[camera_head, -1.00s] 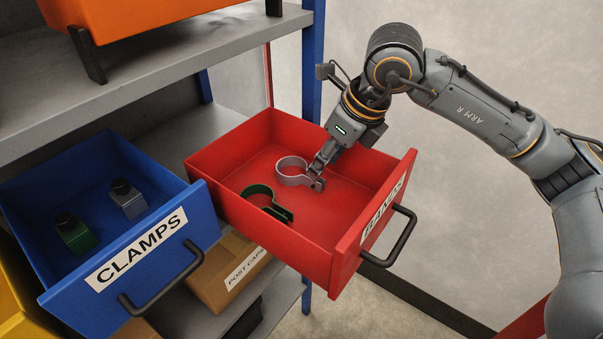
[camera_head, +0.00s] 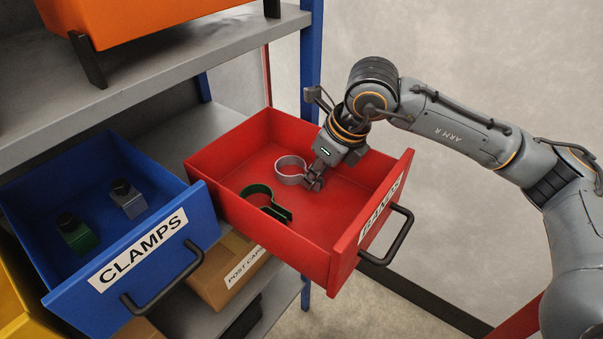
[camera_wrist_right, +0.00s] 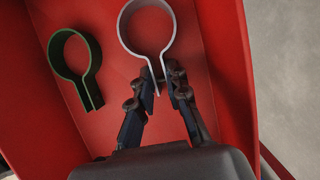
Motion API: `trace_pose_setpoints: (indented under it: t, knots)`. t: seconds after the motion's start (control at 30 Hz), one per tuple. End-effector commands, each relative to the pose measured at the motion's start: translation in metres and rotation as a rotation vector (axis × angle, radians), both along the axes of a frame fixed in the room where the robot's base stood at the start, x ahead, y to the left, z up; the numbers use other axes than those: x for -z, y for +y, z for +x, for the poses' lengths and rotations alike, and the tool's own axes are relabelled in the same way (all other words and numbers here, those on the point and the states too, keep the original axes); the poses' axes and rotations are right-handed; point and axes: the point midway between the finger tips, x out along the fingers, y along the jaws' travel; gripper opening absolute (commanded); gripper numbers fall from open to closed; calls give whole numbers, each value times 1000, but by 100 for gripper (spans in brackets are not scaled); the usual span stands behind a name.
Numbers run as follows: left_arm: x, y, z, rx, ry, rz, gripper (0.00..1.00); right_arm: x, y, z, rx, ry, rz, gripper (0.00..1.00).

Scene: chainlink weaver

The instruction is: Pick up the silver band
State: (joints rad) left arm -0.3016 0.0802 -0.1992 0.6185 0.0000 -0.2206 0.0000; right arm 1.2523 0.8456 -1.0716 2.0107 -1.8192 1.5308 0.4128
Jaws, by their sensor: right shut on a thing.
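The silver band (camera_head: 290,169) is an open ring with a short tab, lying in the red drawer (camera_head: 330,225). My right gripper (camera_head: 313,183) reaches down into the drawer and is shut on the band's tab. In the right wrist view, the fingers (camera_wrist_right: 160,85) sit on both sides of the tab of the silver band (camera_wrist_right: 146,25), with its ring extending beyond the fingertips. Whether the band touches the drawer floor is hard to tell. My left gripper is not in view.
A green band (camera_head: 265,202) lies in the same drawer, left of my right gripper; it also shows in the wrist view (camera_wrist_right: 75,65). The blue CLAMPS drawer (camera_head: 150,245) stands open on the left with a green and a grey clamp inside. A grey shelf (camera_head: 185,65) is above.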

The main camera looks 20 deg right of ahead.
Motion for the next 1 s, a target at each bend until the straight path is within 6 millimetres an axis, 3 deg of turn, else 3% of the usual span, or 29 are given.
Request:
trace_pose_setpoints:
  t: [0.27, 0.47, 0.77, 1.0]
  knots:
    - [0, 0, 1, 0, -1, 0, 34, -6, 0, 0, 0, -2, 1, 0]
    - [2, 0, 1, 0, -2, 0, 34, -32, 1, 1, 0, -5, 1, 0]
    - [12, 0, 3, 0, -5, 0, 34, -95, 13, -53, -5, -9, 0, 0]
    - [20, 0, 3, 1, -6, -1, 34, -117, 24, -108, -4, -7, -1, 0]
